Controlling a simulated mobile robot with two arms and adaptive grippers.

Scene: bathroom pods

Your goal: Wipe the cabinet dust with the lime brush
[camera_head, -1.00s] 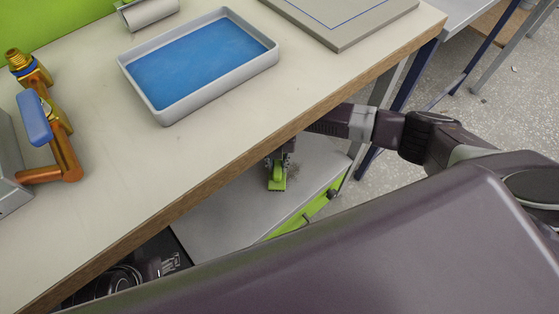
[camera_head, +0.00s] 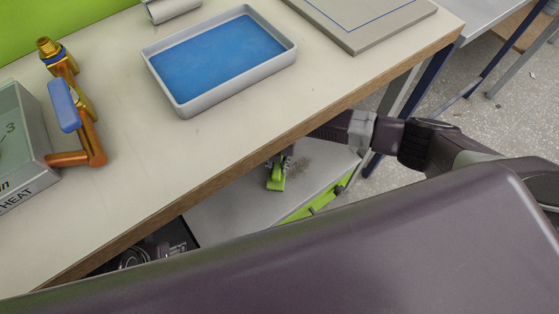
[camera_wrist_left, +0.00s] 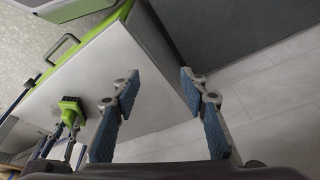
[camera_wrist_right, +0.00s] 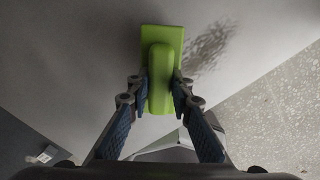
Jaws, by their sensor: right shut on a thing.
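The lime brush (camera_head: 276,178) is under the workbench, over the grey cabinet top (camera_head: 235,212). My right gripper (camera_head: 283,160) is shut on it; the right wrist view shows the fingers on both sides of the brush's raised green handle (camera_wrist_right: 160,85). A dark dust patch (camera_head: 302,163) lies just right of the brush; it also shows in the right wrist view (camera_wrist_right: 210,47). I cannot tell whether the brush touches the surface. My left gripper (camera_wrist_left: 160,78) is open and empty near the cabinet's edge, its fingers wide apart.
The workbench (camera_head: 225,150) overhangs the cabinet. It carries a grey tray with a blue bottom (camera_head: 182,108), a copper pipe piece with a blue handle (camera_head: 88,140) and a box (camera_head: 38,150). The cabinet's green front (camera_head: 318,203) has a dark handle.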

